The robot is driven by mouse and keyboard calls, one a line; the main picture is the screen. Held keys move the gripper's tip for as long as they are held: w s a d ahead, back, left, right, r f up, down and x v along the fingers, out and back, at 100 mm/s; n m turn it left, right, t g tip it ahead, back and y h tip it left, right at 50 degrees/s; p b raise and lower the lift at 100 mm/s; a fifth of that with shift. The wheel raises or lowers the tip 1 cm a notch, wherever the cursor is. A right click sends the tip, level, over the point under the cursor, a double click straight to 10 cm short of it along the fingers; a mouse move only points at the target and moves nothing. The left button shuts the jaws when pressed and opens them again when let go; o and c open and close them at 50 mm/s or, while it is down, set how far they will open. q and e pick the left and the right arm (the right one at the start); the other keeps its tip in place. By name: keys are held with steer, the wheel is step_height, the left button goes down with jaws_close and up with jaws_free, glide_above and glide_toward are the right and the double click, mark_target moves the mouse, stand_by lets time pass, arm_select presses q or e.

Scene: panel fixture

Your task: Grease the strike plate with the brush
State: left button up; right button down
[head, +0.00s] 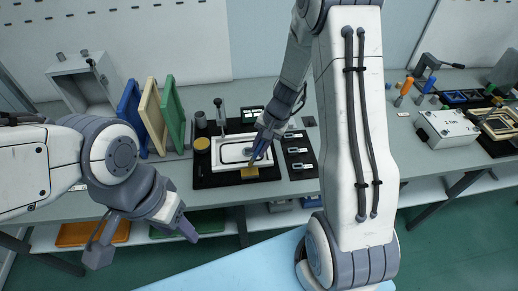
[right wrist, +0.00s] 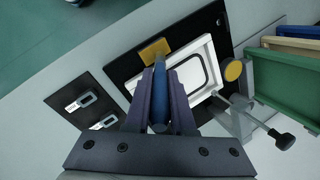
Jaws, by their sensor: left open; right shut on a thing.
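My right gripper (head: 270,128) is shut on the blue handle of the brush (head: 262,146), which slants down over the front of a white panel (head: 222,166). In the right wrist view the brush (right wrist: 160,112) lies between the fingers (right wrist: 160,72). A yellow block (head: 249,172) shows at its lower end; I cannot tell whether it is part of the brush or touching it. Small metal plates (head: 297,150) sit on dark pads right of the panel, also in the right wrist view (right wrist: 82,101); which is the strike plate is unclear. My left gripper (head: 143,240) is open and empty before the bench.
The white panel with a black loop lies on a black base (head: 204,181). A yellow-topped round tin (head: 201,145) and an upright lever (head: 219,112) stand beside it. Blue, tan and green boards (head: 174,112) stand to the left. A white box (head: 447,128) sits far right.

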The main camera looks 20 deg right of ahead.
mark_target(259, 144)
steer(key=shift+a+r+p, duration=0.1)
steer(key=shift+r+p, duration=1.3)
steer(key=shift+r, duration=0.7)
